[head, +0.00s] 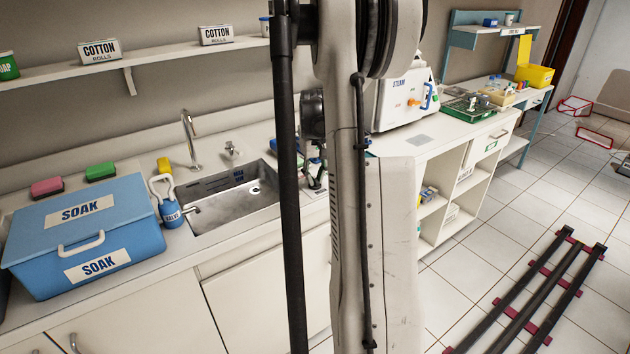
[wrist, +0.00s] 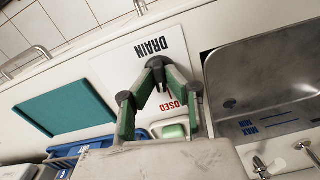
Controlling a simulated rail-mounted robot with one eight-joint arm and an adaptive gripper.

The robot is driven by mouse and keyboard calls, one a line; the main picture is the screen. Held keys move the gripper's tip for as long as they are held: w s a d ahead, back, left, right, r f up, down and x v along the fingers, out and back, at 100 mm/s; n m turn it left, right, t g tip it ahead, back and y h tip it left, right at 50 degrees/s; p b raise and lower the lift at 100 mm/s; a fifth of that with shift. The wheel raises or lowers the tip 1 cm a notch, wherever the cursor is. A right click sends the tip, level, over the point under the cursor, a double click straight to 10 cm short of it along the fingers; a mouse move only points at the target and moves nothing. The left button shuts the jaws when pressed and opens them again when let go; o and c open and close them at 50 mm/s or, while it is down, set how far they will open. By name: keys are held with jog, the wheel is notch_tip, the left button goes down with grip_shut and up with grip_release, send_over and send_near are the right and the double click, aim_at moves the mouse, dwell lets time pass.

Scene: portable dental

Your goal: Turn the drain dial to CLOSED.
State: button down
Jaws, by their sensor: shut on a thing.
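The white drain panel (wrist: 115,66) lies on the counter beside the sink, its DRAIN and CLOSED lettering upside down in the wrist view. My gripper (wrist: 158,68) is over this panel, its green, dark-tipped fingers drawn together. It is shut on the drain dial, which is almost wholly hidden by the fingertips. I cannot tell where the dial points. The red CLOSED word is partly covered by a finger. In the head view my gripper (head: 317,178) is at the sink's right edge, partly behind my arm, and the dial cannot be made out.
The metal sink (head: 215,214) is left of my gripper in the head view, with a tap (head: 189,135) behind it. A teal board (wrist: 62,103) lies near the panel.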

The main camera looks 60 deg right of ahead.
aim_at(315, 179)
jog(key=shift+n, duration=1)
jog(key=shift+b, duration=0.3)
jog(key=c, duration=1.8)
grip_release()
notch_tip(315, 179, up, 12)
jog(key=shift+r, duration=0.1)
